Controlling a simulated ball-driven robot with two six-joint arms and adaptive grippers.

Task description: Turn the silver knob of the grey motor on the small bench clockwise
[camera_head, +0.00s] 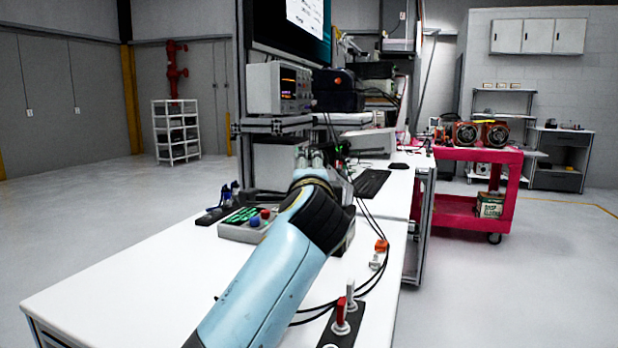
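One light-blue arm of mine reaches up from the bottom, left of centre, over the white bench (130,275); I take it as my left. Its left gripper (318,158) is at the far end of the dark wrist, over the bench's far part. The fingers are small and blurred against the clutter, so I cannot tell whether they are open or shut. I cannot make out the grey motor or its silver knob; the wrist and forearm cover the middle of the bench. My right gripper is not in view.
A grey box (232,233) with red and blue knobs stands left of the wrist. A lever panel (347,333) and an orange connector (381,245) with black cables lie to the right. Behind are a keyboard (371,184) and oscilloscope (264,88). The bench's left front is clear.

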